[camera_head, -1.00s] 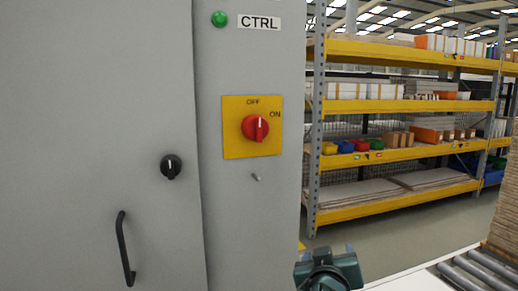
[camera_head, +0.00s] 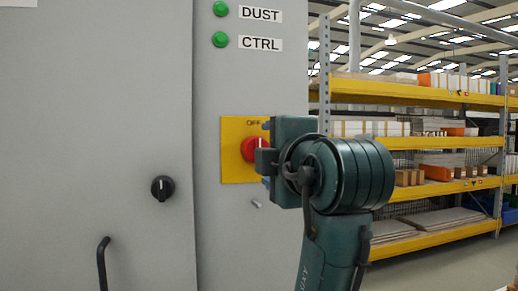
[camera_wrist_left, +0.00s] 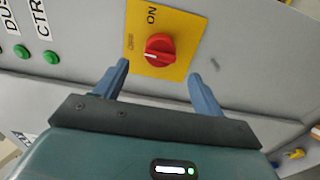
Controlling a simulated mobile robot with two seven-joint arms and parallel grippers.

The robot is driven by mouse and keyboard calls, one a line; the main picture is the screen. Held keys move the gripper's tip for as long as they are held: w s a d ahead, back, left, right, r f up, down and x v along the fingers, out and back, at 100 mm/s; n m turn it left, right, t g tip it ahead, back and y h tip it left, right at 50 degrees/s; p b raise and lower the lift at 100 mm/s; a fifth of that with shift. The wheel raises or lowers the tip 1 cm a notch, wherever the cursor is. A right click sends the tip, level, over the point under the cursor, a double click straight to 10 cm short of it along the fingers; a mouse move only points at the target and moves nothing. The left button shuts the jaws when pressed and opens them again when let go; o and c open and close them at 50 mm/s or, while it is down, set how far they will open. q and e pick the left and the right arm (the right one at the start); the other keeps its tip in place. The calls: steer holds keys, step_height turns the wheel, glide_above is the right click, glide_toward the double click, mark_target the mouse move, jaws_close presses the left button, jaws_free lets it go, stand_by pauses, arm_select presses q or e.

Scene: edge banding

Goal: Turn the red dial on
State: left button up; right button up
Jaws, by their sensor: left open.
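The red dial (camera_head: 249,149) sits on a yellow plate (camera_head: 232,171) on the grey cabinet, its right part hidden behind my left gripper (camera_head: 265,156). In the left wrist view the dial (camera_wrist_left: 160,50) shows whole, with its white mark turned to the OFF side; ON is printed beyond it. My left gripper (camera_wrist_left: 159,72) is open, a blue finger on either side and the dial ahead between them. I see no finger touching the dial; the exact gap cannot be told. My right gripper is not in view.
Green lamps labelled DUST (camera_head: 221,9) and CTRL (camera_head: 220,39) are above the dial. A small metal stud (camera_head: 256,205) sticks out below the plate. A black knob (camera_head: 162,188) and a handle (camera_head: 103,265) are on the door. Yellow shelving (camera_head: 420,240) stands behind at right.

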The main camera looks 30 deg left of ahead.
mark_target(248, 147)
arm_select(q)
steer(key=p+x, duration=0.1)
steer(key=x, duration=0.6)
steer(key=shift+w+a, duration=0.15)
steer(key=shift+w, duration=0.1)
steer(key=shift+c, duration=0.3)
steer(key=c, duration=0.9)
